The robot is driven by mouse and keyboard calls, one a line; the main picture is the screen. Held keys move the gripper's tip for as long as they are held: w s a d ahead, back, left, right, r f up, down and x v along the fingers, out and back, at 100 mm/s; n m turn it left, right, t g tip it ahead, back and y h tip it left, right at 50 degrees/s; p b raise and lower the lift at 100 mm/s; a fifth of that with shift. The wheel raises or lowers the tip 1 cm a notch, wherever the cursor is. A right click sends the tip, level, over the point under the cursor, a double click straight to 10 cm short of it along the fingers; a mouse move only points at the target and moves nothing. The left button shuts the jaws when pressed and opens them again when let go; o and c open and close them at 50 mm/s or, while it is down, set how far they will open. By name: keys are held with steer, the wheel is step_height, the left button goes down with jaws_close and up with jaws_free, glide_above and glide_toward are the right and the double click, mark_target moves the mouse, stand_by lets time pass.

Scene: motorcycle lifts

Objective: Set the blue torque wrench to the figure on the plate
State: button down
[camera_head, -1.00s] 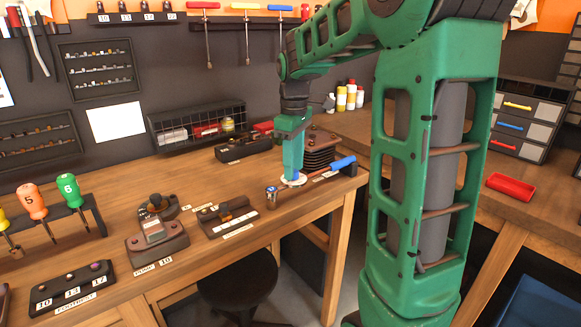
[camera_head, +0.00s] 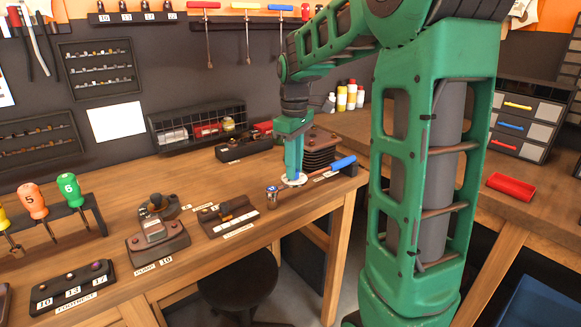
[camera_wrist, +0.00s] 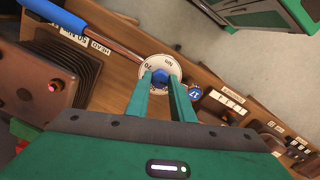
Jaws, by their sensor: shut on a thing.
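The blue torque wrench has a blue handle (camera_head: 343,162) and a copper-coloured shaft. In the wrist view its handle (camera_wrist: 52,13) is at the top left, and the shaft runs to a round white dial (camera_wrist: 172,63). The dial carries "Nm" and a figure that looks like 70. My gripper (camera_wrist: 160,82) points down at the dial, its fingers shut on the blue knob (camera_wrist: 160,77) at the dial's centre. It also shows in the head view (camera_head: 294,178). A white plate (camera_wrist: 86,38) beside the wrench appears upside down, seeming to read "HEAD" and "50 Nm"; the figure is unsure.
A blue-topped socket (camera_wrist: 195,91) marked 17 stands close beside the dial. A stack of dark plates (camera_head: 321,150) stands behind the wrench. Dark fixtures (camera_head: 158,240) and a screwdriver rack (camera_head: 75,210) are left. A stool (camera_head: 240,278) is below the bench edge.

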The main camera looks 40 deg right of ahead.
steer(key=m, duration=1.4)
steer(key=shift+w, duration=0.1)
steer(key=m, duration=0.4)
steer(key=shift+m, duration=0.3)
stand_by(0.4)
steer(key=c, duration=1.5)
jaws_free()
steer(key=shift+c, duration=0.2)
steer(key=shift+r, duration=0.15)
